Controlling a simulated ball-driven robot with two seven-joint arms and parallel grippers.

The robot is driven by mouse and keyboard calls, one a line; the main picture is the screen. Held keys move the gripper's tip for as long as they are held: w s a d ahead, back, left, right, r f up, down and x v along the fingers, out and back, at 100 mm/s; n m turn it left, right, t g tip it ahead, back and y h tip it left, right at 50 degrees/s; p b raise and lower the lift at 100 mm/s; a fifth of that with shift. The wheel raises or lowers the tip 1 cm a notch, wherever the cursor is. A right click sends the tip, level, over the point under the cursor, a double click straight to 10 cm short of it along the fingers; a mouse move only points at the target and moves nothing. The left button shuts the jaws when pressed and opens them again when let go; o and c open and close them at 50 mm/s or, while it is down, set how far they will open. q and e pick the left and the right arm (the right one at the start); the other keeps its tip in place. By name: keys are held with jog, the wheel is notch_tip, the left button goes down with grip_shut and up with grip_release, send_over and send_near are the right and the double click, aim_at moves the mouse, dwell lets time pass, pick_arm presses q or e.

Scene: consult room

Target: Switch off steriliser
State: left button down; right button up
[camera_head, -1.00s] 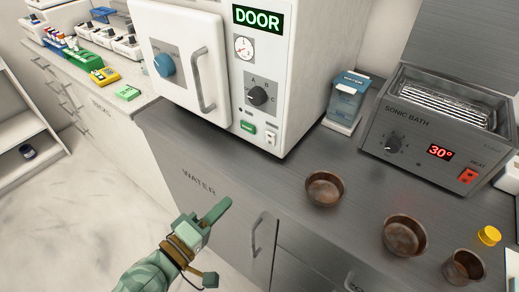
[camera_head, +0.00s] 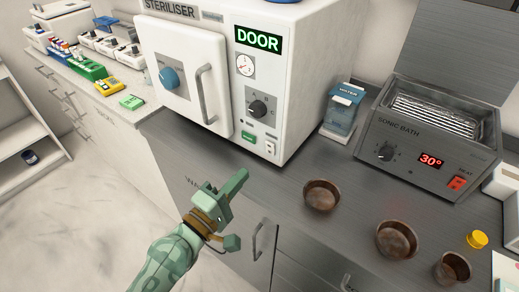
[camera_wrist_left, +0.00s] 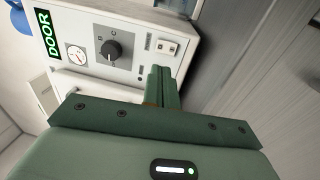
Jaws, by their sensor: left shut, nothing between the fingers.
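The white steriliser (camera_head: 310,75) stands on the counter at the upper middle of the head view. Its panel has a lit DOOR display (camera_head: 258,40), a gauge, a black A-B-C knob (camera_head: 257,109), a green button (camera_head: 249,138) and a small white switch (camera_head: 270,147) at the lower right. My left gripper (camera_head: 239,176) is shut and empty, below and in front of the panel, apart from it. In the left wrist view the shut fingers (camera_wrist_left: 162,78) point toward the panel, near the white switch (camera_wrist_left: 168,47). My right gripper is not in view.
A sonic bath (camera_head: 425,135) with a red 30° display stands at the right. Several brown bowls, one of them here (camera_head: 321,195), and a yellow cap (camera_head: 477,239) sit on the counter. A blue-topped container (camera_head: 343,110) stands beside the steriliser. Floor is open at the left.

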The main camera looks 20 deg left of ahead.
aim_at(271, 140)
pick_arm(q)
jog(key=p+x, duration=0.1)
jog(key=x, duration=0.7)
jog(key=shift+w, duration=0.1)
jog(key=r+p, duration=0.1)
jog(key=p, duration=0.4)
jog(key=shift+w+d+r+g, duration=0.1)
jog(key=shift+w+r+g, duration=0.15)
jog(key=shift+r+g, duration=0.15)
jog(key=shift+f+b, duration=0.25)
jog(key=shift+b, duration=0.05)
